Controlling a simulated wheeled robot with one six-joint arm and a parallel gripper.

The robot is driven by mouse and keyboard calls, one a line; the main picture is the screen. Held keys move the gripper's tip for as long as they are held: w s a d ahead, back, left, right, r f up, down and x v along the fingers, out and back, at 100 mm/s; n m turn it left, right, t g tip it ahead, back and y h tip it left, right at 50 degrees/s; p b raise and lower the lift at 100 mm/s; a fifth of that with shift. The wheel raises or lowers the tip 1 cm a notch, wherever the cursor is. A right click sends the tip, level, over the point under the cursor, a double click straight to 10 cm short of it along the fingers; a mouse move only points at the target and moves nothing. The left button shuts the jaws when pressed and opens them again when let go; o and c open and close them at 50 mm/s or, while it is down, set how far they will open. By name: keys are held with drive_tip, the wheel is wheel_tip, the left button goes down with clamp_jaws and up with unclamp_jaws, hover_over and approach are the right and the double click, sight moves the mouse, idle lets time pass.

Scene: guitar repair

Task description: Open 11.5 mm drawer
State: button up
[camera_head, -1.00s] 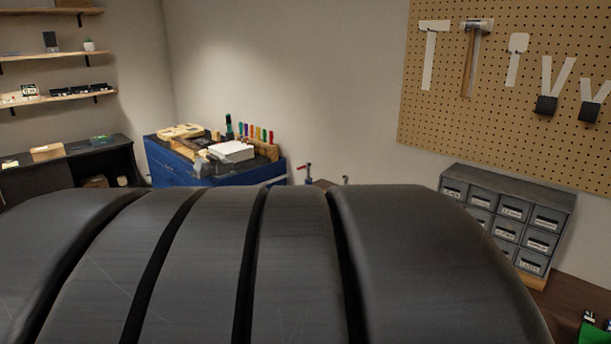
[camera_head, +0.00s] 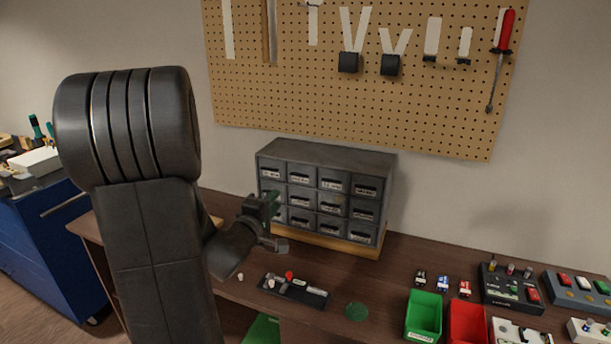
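The grey drawer cabinet (camera_head: 330,155) stands on the workbench against the wall, with several small labelled drawers in rows. The drawer fronts look shut. The labels are too small to read, so I cannot tell which drawer is the 11.5 mm one. My gripper (camera_head: 272,222) is in front of the cabinet's lower left part and hides some of the left drawers. I cannot tell whether it touches them or whether its fingers are apart.
The cabinet rests on a wooden base (camera_head: 330,242). Green (camera_head: 424,312) and red bins (camera_head: 467,322) and pedals (camera_head: 511,287) stand right. A pegboard (camera_head: 300,100) hangs above.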

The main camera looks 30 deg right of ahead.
sight(298, 176)
drive_tip(key=p+x, duration=0.2)
drive_tip(key=x, duration=1.2)
drive_tip(key=shift+s+r, duration=0.15)
drive_tip(key=shift+r, duration=0.05)
drive_tip(key=shift+c, duration=0.3)
clamp_jaws()
idle(0.6)
